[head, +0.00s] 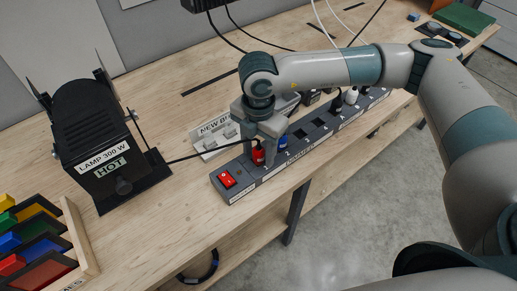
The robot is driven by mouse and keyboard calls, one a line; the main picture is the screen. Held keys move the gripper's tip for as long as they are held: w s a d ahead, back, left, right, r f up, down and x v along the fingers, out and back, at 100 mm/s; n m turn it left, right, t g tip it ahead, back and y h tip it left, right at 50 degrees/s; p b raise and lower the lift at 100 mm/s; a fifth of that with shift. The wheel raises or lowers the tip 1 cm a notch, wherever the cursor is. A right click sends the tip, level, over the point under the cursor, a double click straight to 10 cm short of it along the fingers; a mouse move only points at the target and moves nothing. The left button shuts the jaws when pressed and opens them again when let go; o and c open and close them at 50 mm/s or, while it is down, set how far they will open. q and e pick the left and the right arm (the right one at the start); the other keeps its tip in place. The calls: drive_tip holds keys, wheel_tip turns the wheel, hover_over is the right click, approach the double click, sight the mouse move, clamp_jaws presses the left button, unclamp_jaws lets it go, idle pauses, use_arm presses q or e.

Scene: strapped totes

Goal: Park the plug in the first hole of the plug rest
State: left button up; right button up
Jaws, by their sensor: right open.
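My right gripper (261,150) points down over the near left end of the grey power strip (247,184). It is open, with its fingers around or just beside a red plug (258,157). The plug appears to stand in the strip's socket nearest the red switch; a black cable runs left from it to the lamp. A blue plug (283,140) is right beside the gripper on the strip. The gripper and wrist hide part of the area behind the strip. I cannot make out the plug rest or its holes for certain. My left gripper is not in view.
A black lamp (93,130) marked "LAMP 300 W" and "HOT" stands at left. A wooden rack (79,237) of coloured pieces is front left. A "NEW BU..." holder (213,135) lies behind the strip. White and black plugs (351,96) stand farther along the strip. Bare wood (165,95) lies between.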

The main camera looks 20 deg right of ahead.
sight(259, 148)
clamp_jaws()
drive_tip(key=shift+r+p, duration=0.9)
drive_tip(key=shift+r, duration=1.65)
